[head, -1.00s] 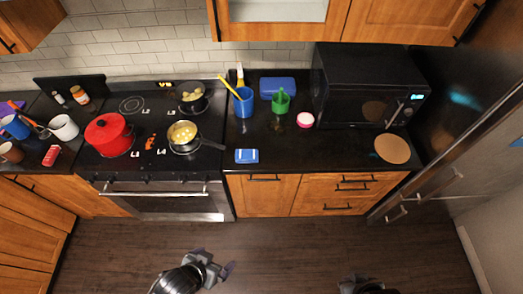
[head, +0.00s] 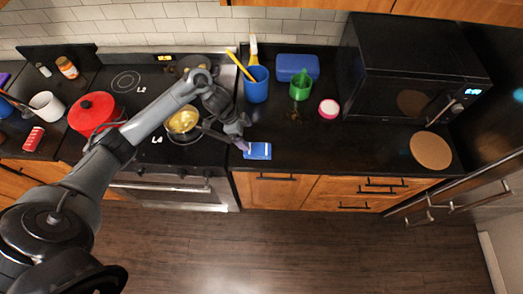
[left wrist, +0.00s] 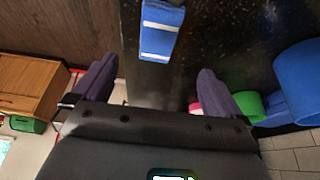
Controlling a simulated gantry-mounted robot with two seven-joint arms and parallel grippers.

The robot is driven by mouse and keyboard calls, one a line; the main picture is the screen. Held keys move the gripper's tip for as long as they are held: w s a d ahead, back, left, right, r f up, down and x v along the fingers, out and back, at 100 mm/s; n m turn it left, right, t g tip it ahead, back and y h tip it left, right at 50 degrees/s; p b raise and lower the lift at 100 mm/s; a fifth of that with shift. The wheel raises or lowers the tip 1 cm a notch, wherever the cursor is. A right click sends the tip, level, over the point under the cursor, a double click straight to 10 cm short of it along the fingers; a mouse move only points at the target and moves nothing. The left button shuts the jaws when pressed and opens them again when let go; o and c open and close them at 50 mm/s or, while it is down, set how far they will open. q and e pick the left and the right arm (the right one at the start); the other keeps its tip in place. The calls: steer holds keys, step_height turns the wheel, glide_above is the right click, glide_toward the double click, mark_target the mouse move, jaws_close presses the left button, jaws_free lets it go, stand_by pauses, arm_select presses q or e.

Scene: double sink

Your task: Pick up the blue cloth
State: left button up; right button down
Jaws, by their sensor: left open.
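The blue cloth (head: 258,151), folded with white stripes, lies on the black counter near its front edge, just right of the stove. My left gripper (head: 243,145) is at the cloth's left side in the head view. In the left wrist view the cloth (left wrist: 161,30) shows ahead of the two open fingers (left wrist: 158,85), roughly midway between their lines and beyond their tips. Nothing is between the fingers. My right gripper does not show in either current view.
A blue cup (head: 256,85) with utensils, a green cup (head: 299,88), a pink-and-white round item (head: 329,108) and a blue box (head: 297,67) stand behind the cloth. A pan (head: 184,122) is on the stove to the left. The counter right of the cloth is clear.

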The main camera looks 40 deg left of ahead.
mark_target(257, 149)
arm_select(q)
steer(key=x, duration=0.5)
steer(key=shift+w+d, duration=0.1)
steer(key=shift+w, duration=0.15)
steer(key=x, duration=0.4)
steer(key=shift+s+d+f, duration=0.15)
steer(key=shift+s+f, duration=0.05)
steer(key=shift+s, duration=0.15)
steer(key=shift+w+f, duration=0.15)
steer(key=shift+f, duration=0.25)
steer(key=shift+f, duration=0.2)
steer(key=c, duration=1.1)
